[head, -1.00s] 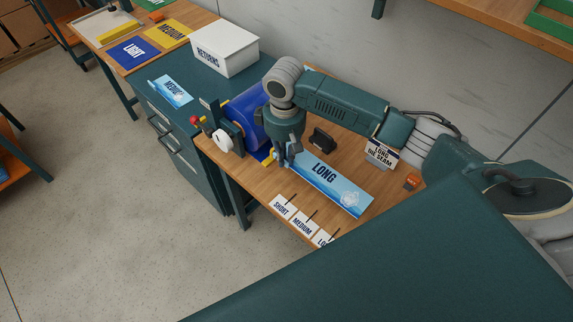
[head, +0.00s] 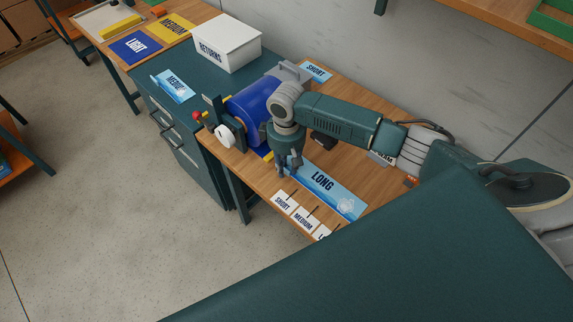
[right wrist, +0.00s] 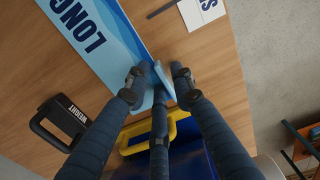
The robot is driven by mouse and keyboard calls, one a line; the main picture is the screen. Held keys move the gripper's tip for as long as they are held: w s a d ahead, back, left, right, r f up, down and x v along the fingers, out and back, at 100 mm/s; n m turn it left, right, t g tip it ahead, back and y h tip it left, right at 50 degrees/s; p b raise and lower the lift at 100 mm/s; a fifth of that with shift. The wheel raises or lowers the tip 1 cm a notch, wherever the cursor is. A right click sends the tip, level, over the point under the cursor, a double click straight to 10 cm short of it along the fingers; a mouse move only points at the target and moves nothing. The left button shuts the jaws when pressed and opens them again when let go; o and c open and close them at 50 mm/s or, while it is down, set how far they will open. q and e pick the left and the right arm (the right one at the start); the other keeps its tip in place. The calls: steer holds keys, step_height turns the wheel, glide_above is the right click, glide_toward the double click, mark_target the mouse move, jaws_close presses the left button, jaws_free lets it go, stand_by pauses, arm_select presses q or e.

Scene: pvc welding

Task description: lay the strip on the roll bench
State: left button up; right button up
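The light-blue strip marked LONG (head: 334,188) lies along the wooden roll bench (head: 225,163), close behind the front-edge cards; I cannot tell whether it rests fully on the wood. My right gripper (head: 284,172) points down at the strip's left end, near the blue roll (head: 252,110). In the right wrist view, the fingers (right wrist: 160,80) close around the end of the strip (right wrist: 90,35); their exact contact is partly hidden. My left gripper is not in view.
Cards SHORT (head: 282,201), MEDIUM (head: 303,219) and a partly hidden one line the front edge. A black weight (right wrist: 62,122) stands behind the strip. A SHORT strip (head: 316,72) lies at the back. A white RETURNS box (head: 226,45) and MEDIUM strip (head: 174,87) are on the cabinet.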

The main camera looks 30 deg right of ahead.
step_height(320, 180, up, 12)
steer(key=b, duration=0.1)
steer(key=shift+b, duration=0.3)
stand_by(0.3)
steer(key=shift+r, duration=0.1)
stand_by(0.3)
